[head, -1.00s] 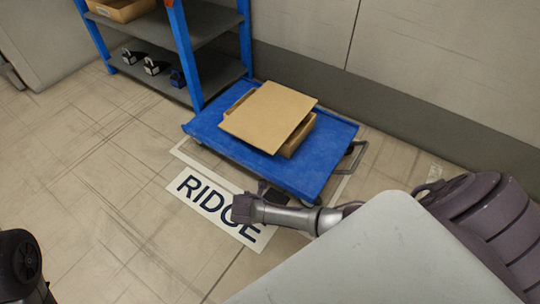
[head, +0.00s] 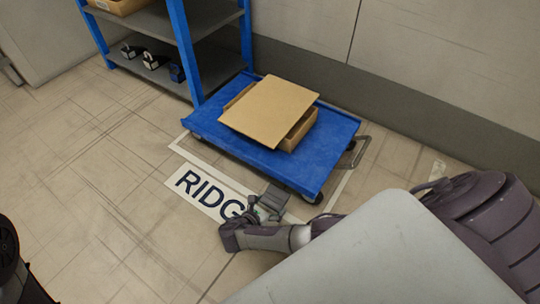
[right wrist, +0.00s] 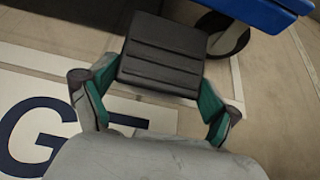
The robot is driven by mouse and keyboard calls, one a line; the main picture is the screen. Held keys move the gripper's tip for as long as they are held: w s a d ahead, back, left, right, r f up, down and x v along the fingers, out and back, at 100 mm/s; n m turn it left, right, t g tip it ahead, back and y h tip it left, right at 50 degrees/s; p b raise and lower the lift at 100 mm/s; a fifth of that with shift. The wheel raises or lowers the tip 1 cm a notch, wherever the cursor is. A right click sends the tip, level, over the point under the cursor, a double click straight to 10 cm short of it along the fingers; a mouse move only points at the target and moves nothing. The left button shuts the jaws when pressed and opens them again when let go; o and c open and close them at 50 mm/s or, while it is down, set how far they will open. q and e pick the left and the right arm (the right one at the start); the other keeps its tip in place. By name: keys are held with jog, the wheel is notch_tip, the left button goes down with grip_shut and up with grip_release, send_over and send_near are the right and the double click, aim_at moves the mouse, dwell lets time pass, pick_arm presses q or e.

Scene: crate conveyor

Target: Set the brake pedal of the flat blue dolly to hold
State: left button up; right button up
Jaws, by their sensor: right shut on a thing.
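The flat blue dolly (head: 225,137) stands on the floor in the middle of the head view. Its brake pedal (head: 273,197) sticks out low at the near side, a dark plate. In the right wrist view the pedal (right wrist: 163,55) is a black, ribbed plate beside a dark wheel. My right gripper (head: 262,210) has its green-sided fingers (right wrist: 158,92) on the pedal's left and right edges, shut on it. I cannot tell from its tilt whether the pedal is set. My left gripper is out of view; only a dark part of my left arm shows.
A brown carton with a flat lid (head: 268,110) lies on the dolly. A blue-and-grey shelf (head: 178,35) stands close behind its left end, and a wall (head: 400,110) runs behind. A floor sign (head: 205,193) lies in front. Floor at left is clear.

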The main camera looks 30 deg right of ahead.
jog(key=o, duration=1.4)
jog(key=shift+a, duration=0.1)
jog(key=v, duration=0.7)
jog(key=shift+s+a, duration=0.1)
